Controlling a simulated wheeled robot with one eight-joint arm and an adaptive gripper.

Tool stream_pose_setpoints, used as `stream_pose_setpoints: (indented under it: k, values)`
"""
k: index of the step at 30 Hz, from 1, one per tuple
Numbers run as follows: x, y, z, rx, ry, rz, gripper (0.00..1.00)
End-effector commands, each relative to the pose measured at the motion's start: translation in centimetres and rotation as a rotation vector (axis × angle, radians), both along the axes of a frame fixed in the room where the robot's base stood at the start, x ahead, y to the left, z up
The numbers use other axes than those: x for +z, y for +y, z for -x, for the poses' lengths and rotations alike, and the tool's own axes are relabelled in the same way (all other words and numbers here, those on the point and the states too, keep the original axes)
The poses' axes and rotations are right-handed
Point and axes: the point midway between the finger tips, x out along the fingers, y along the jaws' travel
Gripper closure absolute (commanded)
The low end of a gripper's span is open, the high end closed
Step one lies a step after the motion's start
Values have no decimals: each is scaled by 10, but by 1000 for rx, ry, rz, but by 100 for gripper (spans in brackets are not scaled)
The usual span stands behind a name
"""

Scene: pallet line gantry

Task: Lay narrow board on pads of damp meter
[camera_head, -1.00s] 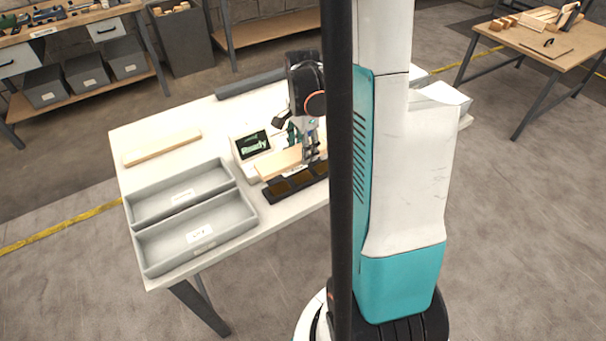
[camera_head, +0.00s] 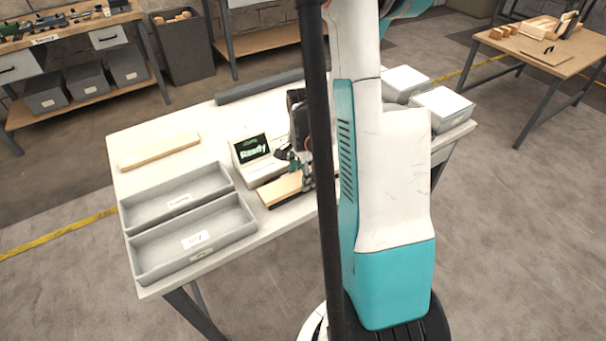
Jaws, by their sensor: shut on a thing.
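A pale narrow board (camera_head: 281,189) is held at its right end by my gripper (camera_head: 305,180), which is shut on it. The board lies over the dark pad strip of the damp meter and hides most of it; only a thin dark edge shows below the board. I cannot tell whether the board touches the pads. The damp meter's display unit (camera_head: 251,150) stands just behind, its screen reading "Ready". My mast and arm hide the right part of the strip and the board's right end.
Another pale board (camera_head: 159,151) lies at the table's back left. Two grey trays (camera_head: 227,228) stand at the front left. A dark grey bar (camera_head: 258,86) lies along the back edge. White-topped boxes (camera_head: 441,104) stand at the right. White table (camera_head: 212,138) is clear between the back board and meter.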

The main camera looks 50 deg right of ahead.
Motion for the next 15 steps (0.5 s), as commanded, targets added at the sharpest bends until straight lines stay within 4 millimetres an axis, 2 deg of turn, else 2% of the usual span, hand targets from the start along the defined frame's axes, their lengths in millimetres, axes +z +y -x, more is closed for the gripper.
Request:
stream_pose_setpoints:
  k: [3, 4, 6, 15]
  values:
    - [-4, 0, 0, 0, 0, 0, 78]
    - [-4, 0, 0, 0, 0, 0, 48]
    - [-3, 0, 0, 0, 0, 0, 32]
    - [-3, 0, 0, 0, 0, 0, 30]
